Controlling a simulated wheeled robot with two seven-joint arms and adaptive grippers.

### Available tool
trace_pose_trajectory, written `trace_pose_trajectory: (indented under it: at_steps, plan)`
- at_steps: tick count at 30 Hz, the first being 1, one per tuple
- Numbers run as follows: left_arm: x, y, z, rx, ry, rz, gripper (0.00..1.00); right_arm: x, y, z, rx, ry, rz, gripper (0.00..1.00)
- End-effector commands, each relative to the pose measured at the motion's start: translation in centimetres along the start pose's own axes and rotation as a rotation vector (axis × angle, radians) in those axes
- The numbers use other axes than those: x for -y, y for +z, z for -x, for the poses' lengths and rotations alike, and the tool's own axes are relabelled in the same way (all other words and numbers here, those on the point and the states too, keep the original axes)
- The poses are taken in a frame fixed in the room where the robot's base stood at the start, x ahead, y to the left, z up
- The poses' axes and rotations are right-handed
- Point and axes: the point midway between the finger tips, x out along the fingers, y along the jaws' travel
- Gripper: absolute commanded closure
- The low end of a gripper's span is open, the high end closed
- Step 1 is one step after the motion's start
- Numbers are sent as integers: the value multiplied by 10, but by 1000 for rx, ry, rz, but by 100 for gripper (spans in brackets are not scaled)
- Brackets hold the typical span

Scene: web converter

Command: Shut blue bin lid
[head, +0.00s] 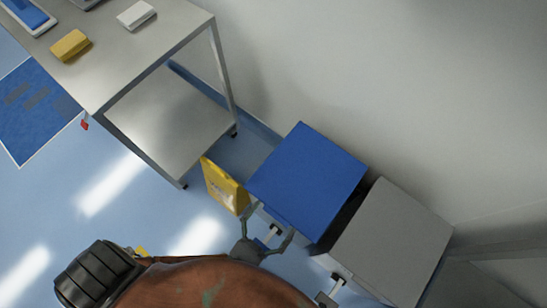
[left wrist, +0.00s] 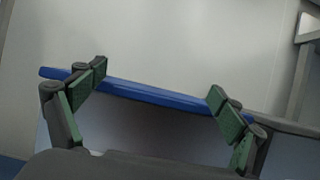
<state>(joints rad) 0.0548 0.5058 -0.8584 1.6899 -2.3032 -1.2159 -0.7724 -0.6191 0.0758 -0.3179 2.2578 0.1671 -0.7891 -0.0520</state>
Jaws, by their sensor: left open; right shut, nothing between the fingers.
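The blue bin lid (head: 306,180) lies nearly flat over its bin in the head view. In the left wrist view its front edge (left wrist: 150,94) runs as a slightly tilted blue strip, with a shaded blue-grey surface below it. I cannot tell if a gap is left under the lid. My left gripper (head: 271,222) is open at the lid's front edge; in the left wrist view its green-padded fingers (left wrist: 158,84) are spread wide along that edge, with nothing gripped. Whether they touch the lid is unclear. My right gripper is not in view.
A grey-lidded bin (head: 392,240) stands close on the right. A yellow sign (head: 224,186) stands close on the left. A steel table (head: 130,45) with a yellow block (head: 71,45) and a white block (head: 136,14) is at upper left. A wall rises behind the bins.

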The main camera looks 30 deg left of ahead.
Motion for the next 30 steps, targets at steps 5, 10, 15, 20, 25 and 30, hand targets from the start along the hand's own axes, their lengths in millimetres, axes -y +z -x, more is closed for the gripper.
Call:
trace_pose_trajectory:
  at_steps: [5, 10, 15, 20, 25, 30]
  plan:
    - [0, 17, -8, 2, 1, 1, 10, 0, 0, 0, 1, 0, 0, 100]
    - [-1, 47, -22, 2, 2, 2, 10, 0, 0, 0, 1, 0, 0, 100]
    - [0, 73, -34, 1, 2, 2, 10, 0, 0, 0, 1, 0, 0, 100]
    - [0, 86, -41, 0, 2, 0, 10, 0, 0, 0, 1, 0, -1, 100]
    - [0, 90, -43, 0, 2, 0, 10, 0, 0, 0, 1, 0, -1, 100]
    - [0, 90, -42, 0, 1, 0, 10, 0, 0, 0, 1, 0, -1, 100]
